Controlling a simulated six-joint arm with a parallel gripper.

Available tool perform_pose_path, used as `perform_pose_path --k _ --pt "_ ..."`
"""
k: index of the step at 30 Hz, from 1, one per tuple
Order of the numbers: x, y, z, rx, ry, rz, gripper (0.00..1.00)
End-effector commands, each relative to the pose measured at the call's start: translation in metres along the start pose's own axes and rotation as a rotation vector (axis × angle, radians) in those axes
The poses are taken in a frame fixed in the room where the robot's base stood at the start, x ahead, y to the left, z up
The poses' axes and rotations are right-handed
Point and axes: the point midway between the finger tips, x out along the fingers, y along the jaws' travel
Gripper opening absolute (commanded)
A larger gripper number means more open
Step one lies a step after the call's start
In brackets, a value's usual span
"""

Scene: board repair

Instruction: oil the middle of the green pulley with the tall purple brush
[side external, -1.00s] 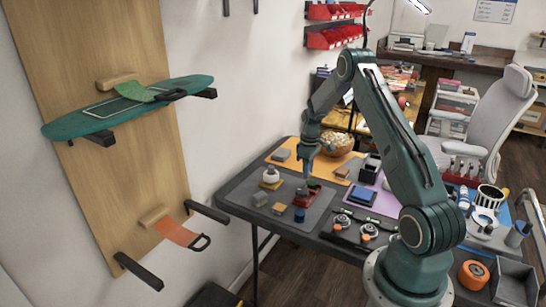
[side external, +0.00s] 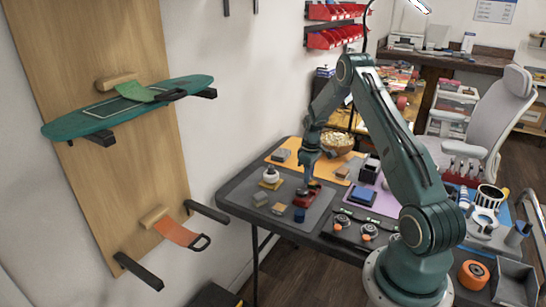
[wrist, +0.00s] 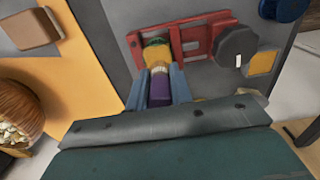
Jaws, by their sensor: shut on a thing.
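My gripper (wrist: 158,90) is shut on the tall purple brush (wrist: 159,92), whose purple handle sits between the blue-grey fingers. The brush's pale band and yellowish tip point away from the wrist, towards a red fixture (wrist: 198,38). A small patch of green, probably the green pulley (wrist: 152,41), shows at the tip; the tip covers most of it. I cannot tell whether they touch. In the side view my gripper (side external: 308,179) is low over the red fixture (side external: 306,198), and the brush is too small to make out.
A dark many-sided knob (wrist: 237,46) and an orange-tan block (wrist: 261,62) are right of the brush. A dark blue round piece (side external: 299,215) stands near the mat's front. A white-topped bottle (side external: 270,174) is left of my gripper. A filled bowl (side external: 337,143) stands behind.

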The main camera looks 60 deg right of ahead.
Motion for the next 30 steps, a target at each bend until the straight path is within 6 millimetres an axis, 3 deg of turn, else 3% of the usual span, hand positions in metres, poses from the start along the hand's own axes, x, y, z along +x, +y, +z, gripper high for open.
perform_pose_path --k 2,6,21,30 --pt "0.0 -0.001 -0.008 -0.001 0.001 0.001 0.0" --pt "-0.023 0.0 -0.006 0.0 0.002 0.002 0.0" --pt "-0.067 0.0 -0.006 0.0 0.001 0.001 0.0" --pt "-0.081 0.0 -0.005 0.0 0.0 0.0 0.0"
